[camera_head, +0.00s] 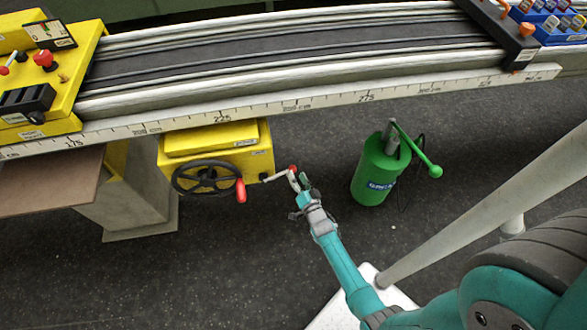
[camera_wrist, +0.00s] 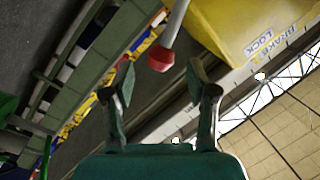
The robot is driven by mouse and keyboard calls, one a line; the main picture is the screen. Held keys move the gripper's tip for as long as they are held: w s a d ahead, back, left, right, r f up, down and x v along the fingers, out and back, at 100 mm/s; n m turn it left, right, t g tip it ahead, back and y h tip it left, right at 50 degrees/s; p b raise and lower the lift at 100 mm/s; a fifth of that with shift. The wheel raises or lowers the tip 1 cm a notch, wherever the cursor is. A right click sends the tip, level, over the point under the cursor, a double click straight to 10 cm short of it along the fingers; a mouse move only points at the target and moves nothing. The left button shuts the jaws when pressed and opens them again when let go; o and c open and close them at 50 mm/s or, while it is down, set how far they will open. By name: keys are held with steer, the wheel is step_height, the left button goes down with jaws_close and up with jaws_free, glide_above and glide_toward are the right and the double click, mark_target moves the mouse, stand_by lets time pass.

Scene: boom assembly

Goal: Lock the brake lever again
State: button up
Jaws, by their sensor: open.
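The brake lever (camera_head: 278,175) is a pale rod with a red knob, sticking out from the right side of a yellow box (camera_head: 216,142) under the rail. In the wrist view the lever (camera_wrist: 177,22) comes in from the top, and its red knob (camera_wrist: 160,58) sits between my fingertips or just beyond them. The box there reads "BRAKE LOCK" (camera_wrist: 265,40). My gripper (camera_head: 299,182) is at the knob end of the lever. In the wrist view my gripper (camera_wrist: 163,82) is open, with a finger on each side and a gap around the knob.
A black handwheel (camera_head: 207,177) with a red handle (camera_head: 241,190) is on the box's front, left of the lever. A green cylinder (camera_head: 375,172) with a ball-ended arm stands on the floor to the right. The curved rail with a scale (camera_head: 300,103) runs above.

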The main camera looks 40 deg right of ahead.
mark_target(294, 172)
steer(key=shift+x, duration=2.15)
steer(key=shift+a, duration=0.1)
jaws_close()
